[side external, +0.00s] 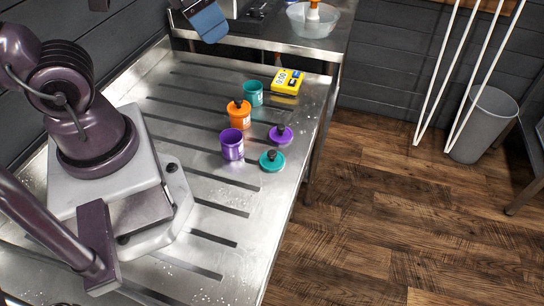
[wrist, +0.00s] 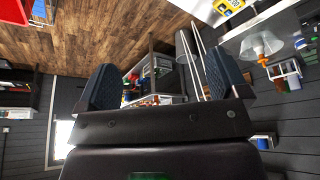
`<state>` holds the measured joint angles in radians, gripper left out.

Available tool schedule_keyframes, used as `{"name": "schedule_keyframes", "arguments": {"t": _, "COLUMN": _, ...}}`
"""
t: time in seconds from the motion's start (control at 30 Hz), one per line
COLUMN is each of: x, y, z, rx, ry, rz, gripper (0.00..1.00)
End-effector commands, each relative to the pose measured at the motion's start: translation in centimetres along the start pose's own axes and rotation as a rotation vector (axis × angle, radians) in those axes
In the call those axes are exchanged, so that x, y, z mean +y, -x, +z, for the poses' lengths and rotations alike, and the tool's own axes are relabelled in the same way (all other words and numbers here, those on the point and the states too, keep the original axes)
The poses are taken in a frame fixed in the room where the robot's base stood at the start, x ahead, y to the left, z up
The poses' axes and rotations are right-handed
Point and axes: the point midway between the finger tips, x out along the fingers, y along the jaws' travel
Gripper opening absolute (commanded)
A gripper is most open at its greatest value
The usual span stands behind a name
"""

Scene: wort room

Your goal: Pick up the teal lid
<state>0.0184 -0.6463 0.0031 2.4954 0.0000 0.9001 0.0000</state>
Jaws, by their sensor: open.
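The teal lid (side external: 272,163) lies flat near the right edge of the metal table in the side external view, with a dark knob on top. I do not see it in the wrist view. A teal cup (side external: 253,94) without a lid stands further back. My gripper (wrist: 160,68) is open and empty in the wrist view, its two dark blue pads wide apart, facing the room. In the side external view a blue pad at the top edge appears to be one of its fingers, well away from the teal lid; the rest is cut off.
A purple lid (side external: 281,136) lies just behind the teal lid. A yellow device (side external: 287,82) lies behind. The table (side external: 220,215) is clear in front.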

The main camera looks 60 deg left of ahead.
Motion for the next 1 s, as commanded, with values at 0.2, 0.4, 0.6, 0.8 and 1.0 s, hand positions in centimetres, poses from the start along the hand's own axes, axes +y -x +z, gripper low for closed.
{"name": "schedule_keyframes", "arguments": {"t": 0.2, "x": 0.8, "y": -6.3, "z": -0.5, "rx": -0.25, "ry": 0.056, "rz": 0.009, "gripper": 0.93}}
{"name": "schedule_keyframes", "arguments": {"t": 0.4, "x": 1.4, "y": -13.1, "z": -0.6, "rx": -0.405, "ry": 0.271, "rz": -0.041, "gripper": 0.93}}
{"name": "schedule_keyframes", "arguments": {"t": 0.6, "x": 1.7, "y": -19.5, "z": 0.0, "rx": -0.474, "ry": 0.553, "rz": -0.137, "gripper": 0.93}}
{"name": "schedule_keyframes", "arguments": {"t": 0.8, "x": 1.6, "y": -22.5, "z": -1.3, "rx": -0.4, "ry": 0.854, "rz": -0.19, "gripper": 0.93}}
{"name": "schedule_keyframes", "arguments": {"t": 1.0, "x": 1.6, "y": -23.1, "z": -1.8, "rx": -0.358, "ry": 0.982, "rz": -0.197, "gripper": 0.93}}
